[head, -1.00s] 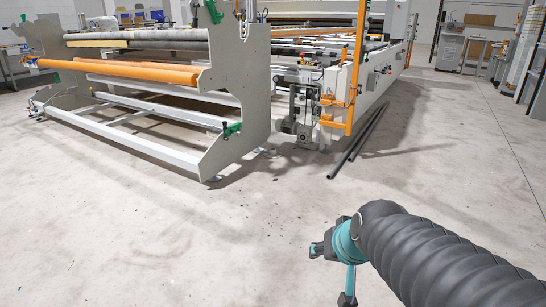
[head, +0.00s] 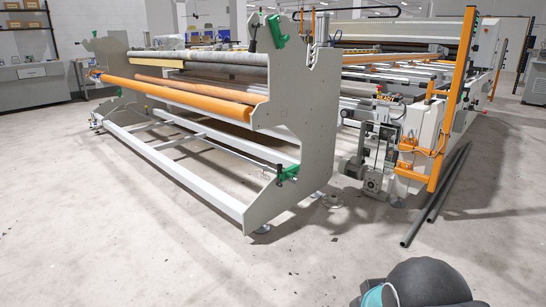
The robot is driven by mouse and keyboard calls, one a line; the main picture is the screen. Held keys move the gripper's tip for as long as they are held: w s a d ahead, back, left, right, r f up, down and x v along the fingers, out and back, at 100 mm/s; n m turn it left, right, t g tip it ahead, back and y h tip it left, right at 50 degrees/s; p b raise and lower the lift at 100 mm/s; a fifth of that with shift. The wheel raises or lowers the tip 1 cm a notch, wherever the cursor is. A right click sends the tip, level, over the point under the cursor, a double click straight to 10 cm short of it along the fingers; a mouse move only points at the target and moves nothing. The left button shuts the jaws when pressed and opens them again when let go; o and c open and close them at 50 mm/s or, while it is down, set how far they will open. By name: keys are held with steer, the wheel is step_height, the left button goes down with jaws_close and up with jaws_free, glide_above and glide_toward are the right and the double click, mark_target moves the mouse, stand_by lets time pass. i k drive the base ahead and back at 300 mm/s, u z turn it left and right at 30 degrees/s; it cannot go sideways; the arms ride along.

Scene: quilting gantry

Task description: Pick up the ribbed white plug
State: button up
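I cannot make out a ribbed white plug anywhere in the head view. Only a part of my own arm shows at the bottom right edge, a dark rounded link with a teal band. My gripper's fingers are out of the picture, so I cannot see whether they are open or shut or hold anything.
A quilting machine frame with a pale end plate (head: 298,130) and an orange roll (head: 185,98) stands ahead. Two dark pipes (head: 436,205) lie on the floor to its right. A grey workbench (head: 32,85) stands at the back left. The concrete floor (head: 130,245) in front is clear.

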mark_target(332, 200)
steer(key=u, duration=0.05)
steer(key=i, duration=2.5)
steer(key=z, duration=0.35)
steer(key=i, duration=1.05)
steer(key=z, duration=0.1)
